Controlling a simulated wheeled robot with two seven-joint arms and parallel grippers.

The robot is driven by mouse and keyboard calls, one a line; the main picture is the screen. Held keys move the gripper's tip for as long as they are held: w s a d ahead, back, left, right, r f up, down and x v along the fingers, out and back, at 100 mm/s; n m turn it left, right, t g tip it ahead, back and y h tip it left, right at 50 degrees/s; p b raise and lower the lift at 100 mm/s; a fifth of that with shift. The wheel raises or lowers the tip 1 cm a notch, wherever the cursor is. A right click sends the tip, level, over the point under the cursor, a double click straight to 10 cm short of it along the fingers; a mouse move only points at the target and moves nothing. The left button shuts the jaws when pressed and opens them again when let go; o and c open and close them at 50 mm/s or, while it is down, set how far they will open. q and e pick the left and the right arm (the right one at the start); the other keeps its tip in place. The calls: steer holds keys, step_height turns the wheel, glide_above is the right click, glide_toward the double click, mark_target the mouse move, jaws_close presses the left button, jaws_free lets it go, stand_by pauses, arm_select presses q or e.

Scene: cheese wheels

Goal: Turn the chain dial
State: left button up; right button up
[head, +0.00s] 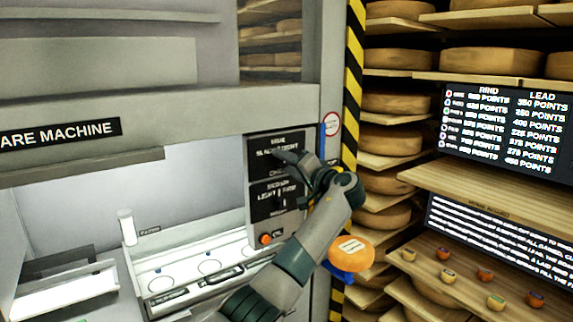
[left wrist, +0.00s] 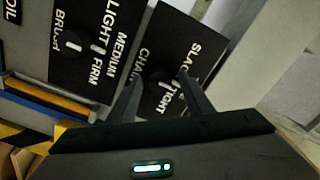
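The chain dial panel (head: 262,147) is a black plate on the grey machine front, with my left gripper (head: 290,160) right in front of it. In the left wrist view, the chain dial's panel (left wrist: 178,30) reads "CHAIN", "SLACK" and "TIGHT". Its dark round knob (left wrist: 164,77) lies between the two fingertips of my left gripper (left wrist: 158,76). The fingers stand apart on either side of the knob. I cannot tell whether they touch it. My right gripper is not in view.
The brush dial panel (head: 266,203) sits just below, and its knob (left wrist: 73,42) shows in the left wrist view. An orange button (head: 265,239) is lower down. A striped post (head: 354,70) and cheese shelves stand to the right. An orange disc (head: 352,249) is beside my arm.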

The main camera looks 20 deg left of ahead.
arm_select(q)
steer(key=shift+s+d, duration=0.1)
steer(key=shift+s+d+f+b, duration=0.15)
steer(key=shift+s+d+b, duration=0.2)
steer(key=shift+d+b, duration=0.15)
steer(key=b+v, duration=0.6)
steer(key=v, duration=1)
